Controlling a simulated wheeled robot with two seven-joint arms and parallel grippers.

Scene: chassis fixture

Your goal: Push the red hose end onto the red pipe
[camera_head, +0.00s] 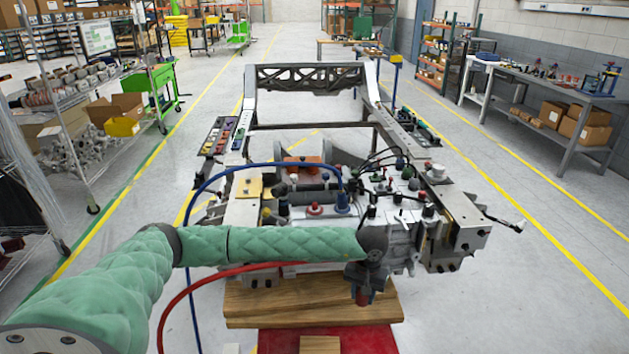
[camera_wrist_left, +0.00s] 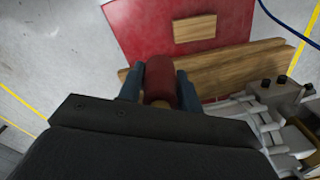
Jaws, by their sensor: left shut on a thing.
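The red hose (camera_head: 215,274) curves from the lower left and passes behind my green-sleeved left arm. My left gripper (camera_head: 363,292) hangs in front of the chassis, above the wooden block. It is shut on the red hose end (camera_wrist_left: 160,78), a dark red cylinder between two blue fingers in the left wrist view. In the head view the hose end shows only as a small dark red bit at the fingertips. A red fitting (camera_head: 314,209), which looks like the red pipe, stands on the chassis, apart from and behind the gripper. My right gripper is not in view.
A blue hose (camera_head: 225,171) arches over the chassis to a blue fitting (camera_head: 342,203) right of the red one. Several small fittings crowd the right side. A wooden block (camera_head: 310,302) and red mat (camera_head: 270,342) lie in front. Shelves and benches stand well away.

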